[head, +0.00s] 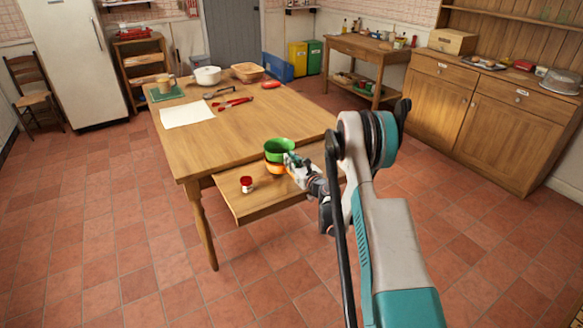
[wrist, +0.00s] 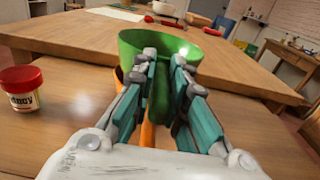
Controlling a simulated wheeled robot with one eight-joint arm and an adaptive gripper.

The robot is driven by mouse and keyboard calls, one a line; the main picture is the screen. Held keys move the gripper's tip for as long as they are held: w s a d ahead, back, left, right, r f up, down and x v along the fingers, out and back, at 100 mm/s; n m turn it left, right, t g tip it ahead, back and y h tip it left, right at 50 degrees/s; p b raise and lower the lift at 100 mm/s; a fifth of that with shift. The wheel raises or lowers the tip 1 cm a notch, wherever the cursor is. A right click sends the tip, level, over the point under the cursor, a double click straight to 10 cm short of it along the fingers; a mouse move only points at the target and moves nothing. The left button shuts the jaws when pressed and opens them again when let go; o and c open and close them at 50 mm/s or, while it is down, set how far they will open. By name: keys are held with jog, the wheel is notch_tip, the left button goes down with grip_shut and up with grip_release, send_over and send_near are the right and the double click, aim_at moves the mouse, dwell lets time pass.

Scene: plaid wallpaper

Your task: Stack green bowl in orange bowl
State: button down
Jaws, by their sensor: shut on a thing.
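The green bowl (head: 279,149) is in or just above the orange bowl (head: 275,166), on the pull-out board at the table's near side. I cannot tell whether the green bowl rests fully in the orange one. My gripper (head: 292,164) is at the right side of the green bowl. In the wrist view, the green bowl (wrist: 180,50) rises between and behind the fingers, and my gripper (wrist: 162,85) is shut on its wall. The orange bowl (wrist: 147,132) shows only in slivers below and left of the fingers; the rest is hidden.
A red-lidded jar (head: 246,184) stands left of the bowls on the pull-out board (head: 262,205). The table (head: 225,125) behind holds paper (head: 188,114), red tongs (head: 234,103), a white pot (head: 207,76) and a basket (head: 247,72). The table's middle is clear.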

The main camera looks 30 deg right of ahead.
jog(key=shift+f, duration=0.85)
jog(key=shift+f, duration=0.4)
jog(key=shift+f, duration=0.1)
jog(key=c, duration=1.6)
grip_release()
jog(key=shift+f, duration=0.1)
